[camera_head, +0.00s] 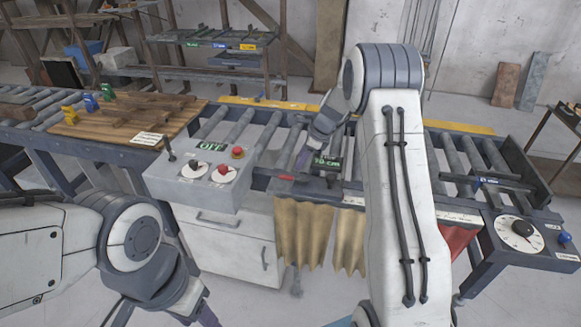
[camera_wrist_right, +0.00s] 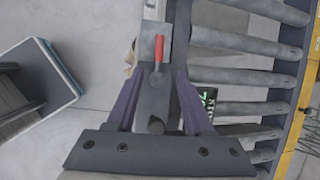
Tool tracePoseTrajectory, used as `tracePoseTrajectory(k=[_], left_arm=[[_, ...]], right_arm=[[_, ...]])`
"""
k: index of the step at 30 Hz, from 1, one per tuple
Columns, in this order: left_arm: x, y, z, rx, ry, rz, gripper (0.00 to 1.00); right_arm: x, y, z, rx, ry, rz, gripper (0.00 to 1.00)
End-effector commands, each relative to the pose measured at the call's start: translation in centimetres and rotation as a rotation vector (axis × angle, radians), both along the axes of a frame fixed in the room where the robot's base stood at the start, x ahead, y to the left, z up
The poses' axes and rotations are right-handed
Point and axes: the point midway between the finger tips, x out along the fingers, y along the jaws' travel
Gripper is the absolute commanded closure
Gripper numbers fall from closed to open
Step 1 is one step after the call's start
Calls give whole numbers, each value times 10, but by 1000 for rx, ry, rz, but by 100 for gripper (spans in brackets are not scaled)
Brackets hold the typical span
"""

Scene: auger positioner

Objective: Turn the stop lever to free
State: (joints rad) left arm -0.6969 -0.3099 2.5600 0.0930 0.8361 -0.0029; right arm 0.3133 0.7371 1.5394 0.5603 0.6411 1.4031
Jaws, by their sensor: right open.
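A small lever with a red handle (camera_wrist_right: 157,50), apparently the stop lever, sits on a grey plate (camera_wrist_right: 147,87) on the rail at the roller bed's edge. In the head view a small red part (camera_head: 286,178) shows on the front rail. My right gripper (camera_wrist_right: 161,74) is open above the rail, its purple fingers on either side of the plate, with the red handle ahead between the tips. I see no clear contact. In the head view the right gripper (camera_head: 305,157) is partly hidden. My left gripper (camera_head: 207,314) is low at the bottom edge, mostly cut off.
A grey control box (camera_head: 200,178) with an "OFF" display (camera_head: 212,146) and red knobs stands left of the rollers. A "70 cm" display (camera_head: 327,163) is beside my right gripper. A round dial (camera_head: 519,232) is at the right end. Tan curtains (camera_head: 302,230) hang below the rail.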

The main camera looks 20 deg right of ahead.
Motion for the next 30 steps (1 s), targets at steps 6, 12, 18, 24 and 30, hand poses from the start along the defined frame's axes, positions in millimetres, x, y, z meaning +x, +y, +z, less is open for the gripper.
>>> tracePoseTrajectory(k=[6, 12, 18, 24, 30], left_arm=[[0, 0, 14, 0, 0, -2, 50], [0, 0, 26, 0, 0, -4, 50], [0, 0, 31, 0, 0, -5, 50], [0, 0, 31, 0, -1, -6, 50], [0, 0, 31, 0, -1, -6, 50]], right_arm=[[12, 10, -33, 0, 5, 4, 48], [25, 18, -66, -1, 4, 5, 48], [33, 22, -84, -2, 1, 6, 48], [35, 23, -89, -3, 0, 6, 48], [35, 23, -89, -2, 1, 7, 67]])
